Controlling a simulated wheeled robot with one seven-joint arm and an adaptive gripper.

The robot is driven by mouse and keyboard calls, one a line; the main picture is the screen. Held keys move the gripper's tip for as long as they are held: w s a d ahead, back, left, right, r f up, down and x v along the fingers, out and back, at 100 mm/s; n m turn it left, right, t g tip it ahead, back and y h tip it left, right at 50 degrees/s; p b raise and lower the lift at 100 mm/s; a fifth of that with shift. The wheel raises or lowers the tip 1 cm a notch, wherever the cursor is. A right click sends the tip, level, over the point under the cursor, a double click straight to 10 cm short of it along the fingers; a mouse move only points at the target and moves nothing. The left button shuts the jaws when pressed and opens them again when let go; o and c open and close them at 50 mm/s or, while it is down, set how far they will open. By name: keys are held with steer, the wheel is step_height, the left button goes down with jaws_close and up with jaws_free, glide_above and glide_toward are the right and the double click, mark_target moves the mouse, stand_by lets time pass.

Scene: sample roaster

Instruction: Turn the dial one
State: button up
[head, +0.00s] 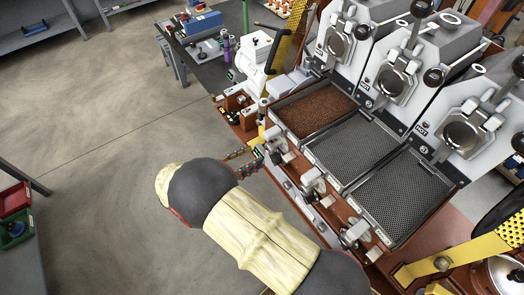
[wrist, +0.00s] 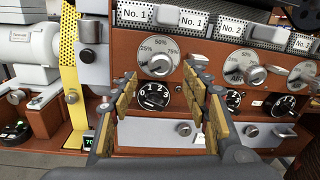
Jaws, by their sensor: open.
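In the wrist view, a round white dial (wrist: 155,64) marked 25%, 50% and 75% with a silver knob sits on the brown panel under a "No. 1" label (wrist: 132,14). Below it is a black dial (wrist: 153,96) marked 0, 1, 2, 3. Which one is called dial one I cannot tell. My gripper (wrist: 163,84) is open, its yellow-padded fingers on either side of the black dial in the picture, with nothing between them. Contact with the panel cannot be judged. In the head view my gripper (head: 248,161) is at the left end of the roaster's front, partly hidden by my arm.
More percentage dials (wrist: 241,68) and black dials (wrist: 283,106) continue right along the panel. A yellow perforated strip (wrist: 72,70) and a grey motor (wrist: 35,45) are on the left. Mesh trays (head: 358,143) lie behind the panel. Open floor (head: 100,120) is left of the roaster.

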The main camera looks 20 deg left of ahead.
steer(key=shift+v, duration=2.2)
